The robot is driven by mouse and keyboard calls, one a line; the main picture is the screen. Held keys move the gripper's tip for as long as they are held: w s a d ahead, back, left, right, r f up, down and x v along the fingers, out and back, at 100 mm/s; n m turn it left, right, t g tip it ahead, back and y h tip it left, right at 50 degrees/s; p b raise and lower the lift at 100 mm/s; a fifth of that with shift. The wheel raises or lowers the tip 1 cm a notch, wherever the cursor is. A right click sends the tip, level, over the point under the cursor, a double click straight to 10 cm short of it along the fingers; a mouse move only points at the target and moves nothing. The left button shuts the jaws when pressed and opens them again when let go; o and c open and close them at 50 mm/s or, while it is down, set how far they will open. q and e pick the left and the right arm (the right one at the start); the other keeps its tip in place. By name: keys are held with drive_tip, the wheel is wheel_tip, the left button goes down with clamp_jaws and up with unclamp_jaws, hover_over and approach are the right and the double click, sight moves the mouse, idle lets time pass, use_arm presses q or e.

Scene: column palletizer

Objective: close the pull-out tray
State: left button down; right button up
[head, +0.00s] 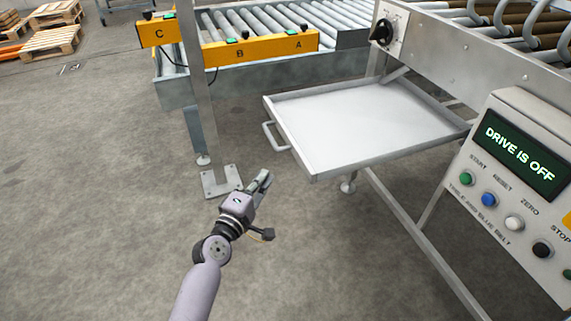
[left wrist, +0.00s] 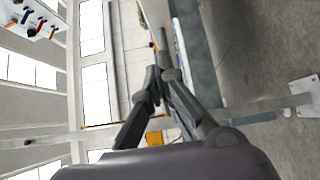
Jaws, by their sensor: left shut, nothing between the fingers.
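The pull-out tray (head: 365,125) is a shallow pale metal tray in the middle of the head view. It sticks out to the left from under the machine frame. Its bar handle (head: 270,137) is on the left end. My left gripper (head: 264,178) is shut and empty, below the handle in the picture and apart from it. In the left wrist view its fingers (left wrist: 157,72) are together with nothing between them. The tray does not show clearly in the left wrist view. My right gripper is not in view.
A steel post (head: 198,100) with a floor plate stands left of the tray. A control panel (head: 515,180) reading "DRIVE IS OFF" is at the right. Roller conveyors (head: 270,55) with yellow lettered panels are behind. Open concrete floor (head: 90,200) lies at the left.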

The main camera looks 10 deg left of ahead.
use_arm(q)
approach(294, 150)
drive_tip(key=w+a, duration=0.2)
drive_tip(key=w, duration=0.1)
drive_tip(key=shift+w+d+f, duration=0.1)
drive_tip(key=shift+w+d, duration=0.35)
drive_tip(key=shift+d, duration=0.2)
drive_tip(key=shift+w+d+f, duration=0.15)
drive_tip(key=shift+w+d, duration=0.3)
drive_tip(key=shift+d, duration=0.25)
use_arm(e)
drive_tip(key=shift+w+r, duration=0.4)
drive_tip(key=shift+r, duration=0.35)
